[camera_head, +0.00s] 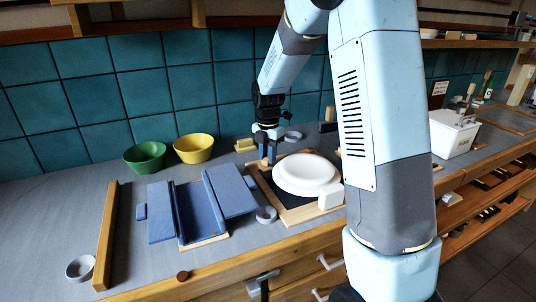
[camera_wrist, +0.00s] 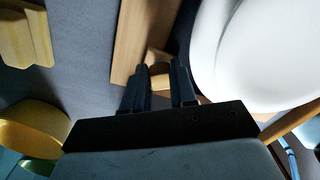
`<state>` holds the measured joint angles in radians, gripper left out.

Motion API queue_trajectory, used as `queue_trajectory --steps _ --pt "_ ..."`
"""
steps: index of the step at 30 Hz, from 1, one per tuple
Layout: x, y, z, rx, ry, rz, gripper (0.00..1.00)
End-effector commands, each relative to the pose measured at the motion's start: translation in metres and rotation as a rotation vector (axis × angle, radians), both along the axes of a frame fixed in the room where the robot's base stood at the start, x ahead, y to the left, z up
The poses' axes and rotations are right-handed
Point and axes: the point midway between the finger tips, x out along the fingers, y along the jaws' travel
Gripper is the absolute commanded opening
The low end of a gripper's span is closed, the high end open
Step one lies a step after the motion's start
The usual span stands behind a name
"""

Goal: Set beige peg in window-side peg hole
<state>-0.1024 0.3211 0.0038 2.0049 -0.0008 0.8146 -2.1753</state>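My gripper (camera_head: 268,158) points down over the left back edge of a wood-framed board (camera_head: 302,214) with a dark inset. In the wrist view, my fingers (camera_wrist: 160,76) stand slightly apart. A short beige peg (camera_wrist: 158,70) fills the gap between the fingertips and seems gripped. Its lower end is hard to make out against the wooden frame (camera_wrist: 130,45). In the head view the peg cannot be told apart from the fingers. No peg hole can be clearly made out, as the white plate and my arm cover part of the board.
A white plate (camera_head: 305,172) lies on the board, close right of my fingers. A yellow block (camera_head: 245,145), yellow bowl (camera_head: 194,148) and green bowl (camera_head: 145,157) stand left.

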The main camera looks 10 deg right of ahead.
Motion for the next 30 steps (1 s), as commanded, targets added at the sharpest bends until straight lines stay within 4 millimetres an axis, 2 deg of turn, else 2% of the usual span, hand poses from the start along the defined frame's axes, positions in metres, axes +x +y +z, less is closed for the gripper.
queue_trajectory --steps 1,9,19,23,30 --pt "0.001 0.0 0.0 0.001 -0.001 0.0 0.3" --pt "0.0 0.0 0.0 -0.001 0.001 0.0 0.56" --pt "0.0 -0.001 0.005 0.0 0.001 -0.001 0.56" --pt "0.001 -0.001 0.021 0.001 -0.002 -0.002 0.56" --pt "0.001 0.0 0.067 0.001 -0.002 -0.002 0.56"
